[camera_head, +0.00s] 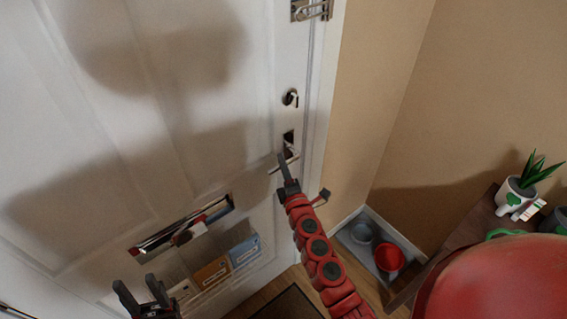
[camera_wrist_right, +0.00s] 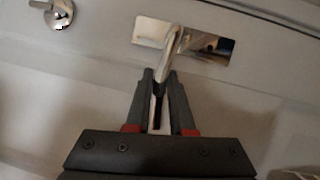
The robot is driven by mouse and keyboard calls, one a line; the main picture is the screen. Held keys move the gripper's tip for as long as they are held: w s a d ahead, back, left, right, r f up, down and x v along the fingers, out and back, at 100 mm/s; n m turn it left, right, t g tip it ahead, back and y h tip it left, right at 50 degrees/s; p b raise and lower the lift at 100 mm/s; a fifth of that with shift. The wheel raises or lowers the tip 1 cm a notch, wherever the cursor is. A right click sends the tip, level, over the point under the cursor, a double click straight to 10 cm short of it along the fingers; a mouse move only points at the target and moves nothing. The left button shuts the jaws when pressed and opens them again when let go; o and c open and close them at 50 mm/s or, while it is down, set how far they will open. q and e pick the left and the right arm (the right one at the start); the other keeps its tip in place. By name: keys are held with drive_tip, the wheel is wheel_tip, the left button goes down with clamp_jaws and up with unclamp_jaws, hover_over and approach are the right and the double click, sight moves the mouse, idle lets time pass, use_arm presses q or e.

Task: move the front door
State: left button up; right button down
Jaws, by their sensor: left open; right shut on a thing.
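The white panelled front door (camera_head: 240,75) fills the left of the head view and stands against its frame at the right. Its lever handle (camera_head: 276,169) sits near the door's right edge. My right gripper (camera_head: 286,165) is at the handle. In the right wrist view the silver handle (camera_wrist_right: 170,50) runs from a shiny plate down between the fingers of the right gripper (camera_wrist_right: 162,85), which is shut on it. My left gripper (camera_head: 140,292) is open and empty, low in front of the door.
A lock knob (camera_head: 290,97) sits above the handle, and a latch (camera_head: 311,10) higher up. A mail slot (camera_head: 182,228) and a rack of envelopes (camera_head: 212,272) are low on the door. At the right are a tray with a red bowl (camera_head: 389,257) and a shelf with a potted plant (camera_head: 516,193).

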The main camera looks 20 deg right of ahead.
drive_tip(key=shift+d+r, duration=0.2)
drive_tip(key=shift+r, duration=0.05)
drive_tip(key=shift+a+r, duration=0.1)
idle(0.4)
drive_tip(key=shift+w, duration=0.1)
drive_tip(key=shift+b, duration=0.5)
